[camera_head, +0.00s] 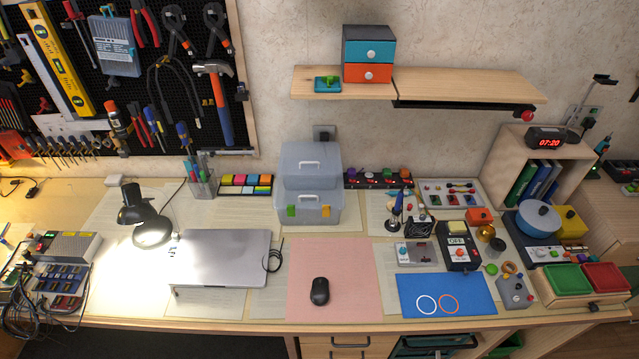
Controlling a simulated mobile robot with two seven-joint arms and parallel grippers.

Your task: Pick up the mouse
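A black computer mouse (320,291) lies on a pink mat (349,258) near the front edge of the workbench, around the middle of the view. Nothing touches or covers it. Neither of my grippers shows in the head view.
A closed grey laptop (222,258) lies left of the mat, with a black cable loop beside it. A blue mat (447,294) with two rings lies to the right. A clear toolbox (310,184) stands behind. A lit desk lamp (143,215) stands at the left. A shelf (440,88) hangs above.

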